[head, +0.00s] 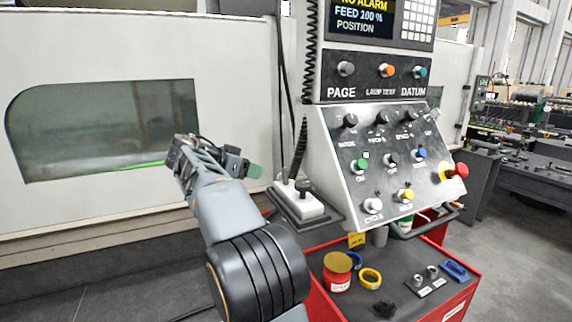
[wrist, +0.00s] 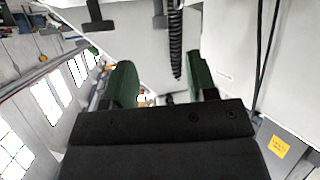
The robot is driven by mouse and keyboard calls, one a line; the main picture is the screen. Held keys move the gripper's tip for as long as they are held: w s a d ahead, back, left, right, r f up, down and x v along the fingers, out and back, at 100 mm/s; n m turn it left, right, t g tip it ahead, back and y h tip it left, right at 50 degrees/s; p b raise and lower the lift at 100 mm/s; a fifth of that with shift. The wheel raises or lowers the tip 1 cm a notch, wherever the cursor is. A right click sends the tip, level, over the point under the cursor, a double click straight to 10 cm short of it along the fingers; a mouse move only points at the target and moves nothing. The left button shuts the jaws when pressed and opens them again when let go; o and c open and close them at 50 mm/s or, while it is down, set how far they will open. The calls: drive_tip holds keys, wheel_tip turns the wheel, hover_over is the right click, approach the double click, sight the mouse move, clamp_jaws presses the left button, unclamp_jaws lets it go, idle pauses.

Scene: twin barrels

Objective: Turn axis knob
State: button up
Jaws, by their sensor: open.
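The sloped grey control panel (head: 340,165) stands right of my gripper in the head view. A row of black knobs runs along its top, including a left knob (head: 350,120) and a middle knob (head: 382,117). Their labels are too small to tell which is the axis knob. A white box (head: 297,203) with black knobs (head: 303,187) rests on a ledge left of the panel. My gripper (head: 250,168) is left of the panel, apart from it. In the wrist view my gripper (wrist: 163,82) is open, its green fingers spread and nothing held between them.
A black coiled cable (head: 309,45) hangs left of the panel and shows beyond the fingers in the wrist view (wrist: 175,45). A red emergency button (head: 459,170) sticks out at right. A red cart (head: 455,300) below carries jars and small parts. A white machine door (head: 120,55) fills the left.

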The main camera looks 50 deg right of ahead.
sight(284, 169)
drive_tip(key=shift+m+g+h, duration=0.3)
drive_tip(key=shift+m, duration=0.4)
drive_tip(key=p+x, duration=0.1)
drive_tip(key=x, duration=0.3)
drive_tip(key=r+p+x, duration=0.1)
drive_tip(key=x, duration=0.3)
drive_tip(key=r+p+x, duration=0.1)
drive_tip(key=p+x, duration=0.1)
drive_tip(key=x, duration=0.2)
drive_tip(key=shift+w+d+f, duration=0.1)
drive_tip(key=shift+d+f, duration=0.05)
drive_tip(key=shift+d, duration=0.5)
drive_tip(key=shift+x, duration=0.85)
drive_tip(key=shift+a+f, duration=0.1)
